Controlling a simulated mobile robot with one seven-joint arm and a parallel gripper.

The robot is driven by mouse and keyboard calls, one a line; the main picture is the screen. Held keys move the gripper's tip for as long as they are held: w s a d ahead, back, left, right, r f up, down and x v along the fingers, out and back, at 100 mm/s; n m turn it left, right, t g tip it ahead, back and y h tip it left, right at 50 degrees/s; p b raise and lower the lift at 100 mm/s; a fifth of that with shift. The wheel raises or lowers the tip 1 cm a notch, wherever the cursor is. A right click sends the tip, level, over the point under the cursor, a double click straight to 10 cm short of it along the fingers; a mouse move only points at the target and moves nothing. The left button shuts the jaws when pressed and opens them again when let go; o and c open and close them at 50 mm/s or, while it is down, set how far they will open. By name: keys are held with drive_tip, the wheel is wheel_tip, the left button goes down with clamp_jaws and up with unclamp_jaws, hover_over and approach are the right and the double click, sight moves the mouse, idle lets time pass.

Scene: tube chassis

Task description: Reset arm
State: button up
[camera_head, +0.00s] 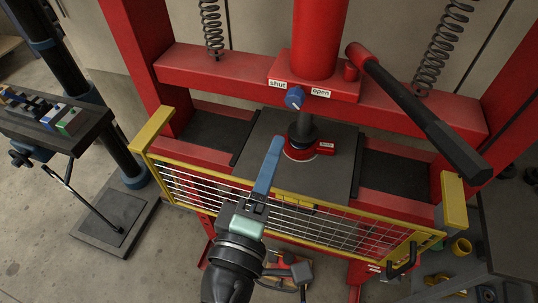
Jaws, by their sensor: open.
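My arm comes up from the bottom middle, and my gripper (256,205) is at its end, over the yellow-framed mesh guard (330,226) of a red press. The gripper is open. A long blue bar (268,165) reaches forward from it toward the press bed; I cannot tell whether it is a finger or a separate part. The fingertips are hard to make out from this angle.
The red press frame (225,72) has a ram, a blue knob (294,98) between "shut" and "open" labels, and a dark lever (425,115) at right. A tool stand (90,128) is at left. A grey shelf with yellow cups (460,247) is at lower right.

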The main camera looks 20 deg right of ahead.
drive_tip(key=w+a+r+m+t+y, duration=0.1)
drive_tip(key=w+r+m+t, duration=0.1)
drive_tip(key=r, duration=0.5)
drive_tip(key=w+a+r+m+t+y+p, duration=0.1)
drive_tip(key=w+r+m+t, duration=0.15)
drive_tip(key=r, duration=0.45)
drive_tip(key=w+a+r+m+t+y, duration=0.1)
drive_tip(key=a+r+m, duration=0.15)
drive_tip(key=r, duration=0.55)
drive_tip(key=s+a+r+m+t+y, duration=0.1)
drive_tip(key=s+a+r+t+y, duration=0.1)
drive_tip(key=r, duration=0.8)
drive_tip(key=s+a+r+m+t+y+p, duration=0.1)
drive_tip(key=s+r+t+y, duration=0.3)
drive_tip(key=r, duration=0.6)
drive_tip(key=shift+s+a+m+t+y, duration=0.35)
drive_tip(key=shift+s+a+y, duration=0.25)
drive_tip(key=shift+s+a, duration=0.2)
drive_tip(key=shift+f, duration=0.1)
